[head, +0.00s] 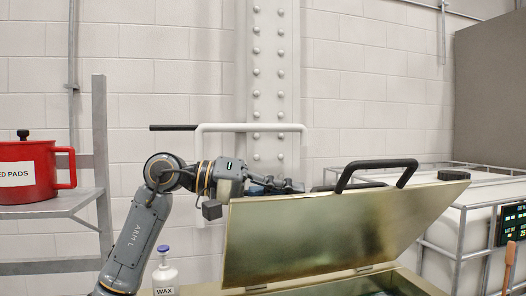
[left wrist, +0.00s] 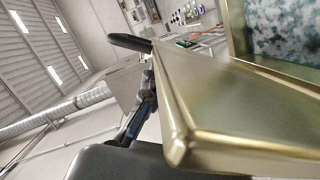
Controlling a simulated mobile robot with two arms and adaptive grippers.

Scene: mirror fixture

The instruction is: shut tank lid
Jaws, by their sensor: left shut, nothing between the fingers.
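The brass-coloured tank lid (head: 318,238) stands open and tilted in the head view, hinged along its lower edge to the tank rim (head: 408,284). A black bar handle (head: 376,164) shows at its top edge. My left gripper (head: 290,186) is shut and empty at the lid's upper left edge, partly behind it. Whether it touches the lid cannot be told. In the left wrist view the lid (left wrist: 235,105) is close to the camera, with the black handle (left wrist: 128,42) beyond its edge. My right gripper is out of view.
A shelf (head: 62,204) with a red pot (head: 28,172) stands at the left. A white bottle (head: 165,274) marked WAX stands beside my left arm. A caged white container (head: 482,222) stands behind the lid at the right. A white pipe (head: 250,127) runs along the wall.

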